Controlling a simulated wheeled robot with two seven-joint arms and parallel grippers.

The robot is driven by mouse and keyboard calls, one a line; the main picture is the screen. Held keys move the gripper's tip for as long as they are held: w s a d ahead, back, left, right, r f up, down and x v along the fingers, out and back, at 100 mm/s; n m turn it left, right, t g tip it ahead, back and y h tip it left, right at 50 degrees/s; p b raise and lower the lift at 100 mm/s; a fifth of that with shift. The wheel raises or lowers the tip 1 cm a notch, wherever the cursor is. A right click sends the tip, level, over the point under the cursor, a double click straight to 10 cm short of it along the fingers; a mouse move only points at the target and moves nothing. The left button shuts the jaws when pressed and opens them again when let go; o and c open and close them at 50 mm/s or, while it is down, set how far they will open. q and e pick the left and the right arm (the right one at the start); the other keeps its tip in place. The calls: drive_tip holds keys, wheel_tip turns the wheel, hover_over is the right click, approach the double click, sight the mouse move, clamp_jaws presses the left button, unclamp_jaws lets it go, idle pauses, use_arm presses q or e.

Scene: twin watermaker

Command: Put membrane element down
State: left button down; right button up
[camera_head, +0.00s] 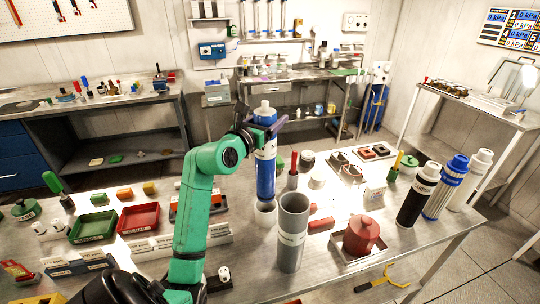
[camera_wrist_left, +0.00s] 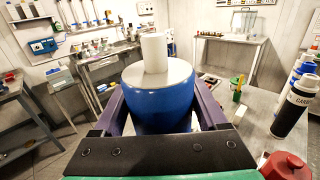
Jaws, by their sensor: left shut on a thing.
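The membrane element, a blue cylinder with a white label band and a white top stub, is upright in the head view (camera_head: 266,180). My left gripper (camera_head: 264,126) is shut around its upper part. In the left wrist view the blue top (camera_wrist_left: 158,88) sits between the two purple fingers. The element's lower end meets a white cup-like holder (camera_head: 265,216) on the workbench; I cannot tell whether it rests inside or just behind the rim. My right gripper is not in view.
An open grey cylinder (camera_head: 291,238) stands close to the right of the holder. A red lidded pot (camera_head: 361,236) sits on a tray, with black, blue and white canisters (camera_head: 418,196) farther right. Green (camera_head: 93,226) and red (camera_head: 139,217) trays lie left of my arm.

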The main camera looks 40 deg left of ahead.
sight(260, 161)
use_arm(q)
drive_tip(key=shift+w+f+b, duration=0.1)
drive_tip(key=shift+f+b, duration=0.4)
drive_tip(key=shift+f, duration=4.75)
unclamp_jaws()
drive_tip(key=s+b, duration=0.1)
drive_tip(key=s, duration=0.2)
drive_tip(key=s+d+b, duration=0.1)
drive_tip(key=s, duration=0.3)
drive_tip(key=s+d+b, duration=0.1)
drive_tip(key=s, duration=0.3)
drive_tip(key=shift+s+f, duration=0.1)
drive_tip(key=shift+s, duration=0.1)
drive_tip(key=shift+s+d, duration=0.1)
drive_tip(key=shift+s, duration=0.2)
